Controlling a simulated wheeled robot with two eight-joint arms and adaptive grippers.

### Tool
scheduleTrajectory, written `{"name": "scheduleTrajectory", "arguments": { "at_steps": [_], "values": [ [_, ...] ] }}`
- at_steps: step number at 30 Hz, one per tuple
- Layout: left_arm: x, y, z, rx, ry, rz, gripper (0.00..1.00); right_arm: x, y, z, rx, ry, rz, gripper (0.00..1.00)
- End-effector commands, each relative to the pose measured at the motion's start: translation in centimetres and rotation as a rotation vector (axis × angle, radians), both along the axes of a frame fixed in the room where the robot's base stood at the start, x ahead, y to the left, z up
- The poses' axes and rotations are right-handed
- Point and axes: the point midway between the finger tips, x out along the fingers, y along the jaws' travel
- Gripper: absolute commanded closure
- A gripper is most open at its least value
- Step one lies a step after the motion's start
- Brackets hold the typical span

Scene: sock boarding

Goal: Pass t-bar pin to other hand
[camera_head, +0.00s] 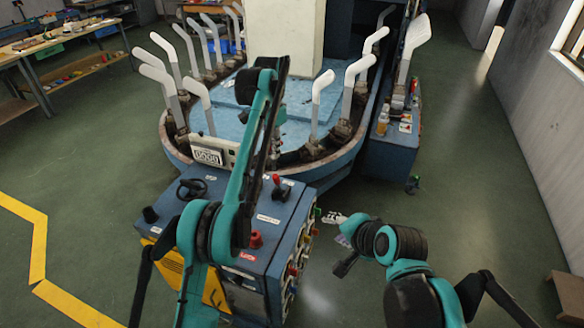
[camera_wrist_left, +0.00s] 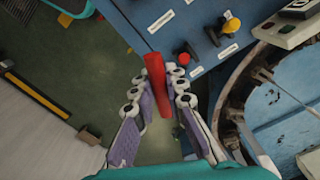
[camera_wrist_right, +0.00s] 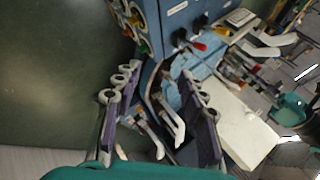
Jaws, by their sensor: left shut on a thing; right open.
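A red bar (camera_wrist_left: 155,84), which I take to be the t-bar pin, stands between the fingers of my left gripper (camera_wrist_left: 156,78) in the left wrist view. The fingers are shut on it, and its far end sticks out past the tips. In the head view the left gripper is hidden behind my left arm, and I cannot make out the pin for sure. My right gripper (camera_head: 341,222) is to the right of the blue console in the head view. In the right wrist view the right gripper (camera_wrist_right: 160,82) is open, with nothing between its fingers.
The blue console (camera_head: 240,215) with red and black knobs stands between my arms. Behind it is the round machine (camera_head: 178,150) with several white sock boards. A blue cart (camera_head: 390,160) with bottles stands at right.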

Motion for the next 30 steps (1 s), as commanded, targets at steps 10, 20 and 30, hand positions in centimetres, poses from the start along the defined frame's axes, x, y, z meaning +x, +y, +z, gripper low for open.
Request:
{"name": "scheduleTrajectory", "arguments": {
  "at_steps": [10, 20, 30],
  "values": [
    [0.0, 0.0, 0.0, 0.0, 0.0, 0.001, 1.0, 11.7, 7.1, 3.0, 0.93, 0.239, -0.556, 0.59],
    [0.0, 0.0, 0.0, 0.0, 0.0, 0.001, 1.0, 17.6, 10.2, 3.4, 1.451, 0.491, -0.845, 0.59],
    [0.0, 0.0, 0.0, 0.0, 0.0, 0.001, 1.0, 20.5, 12.3, 2.1, 1.502, 0.524, -0.874, 0.59]
  ]
}}
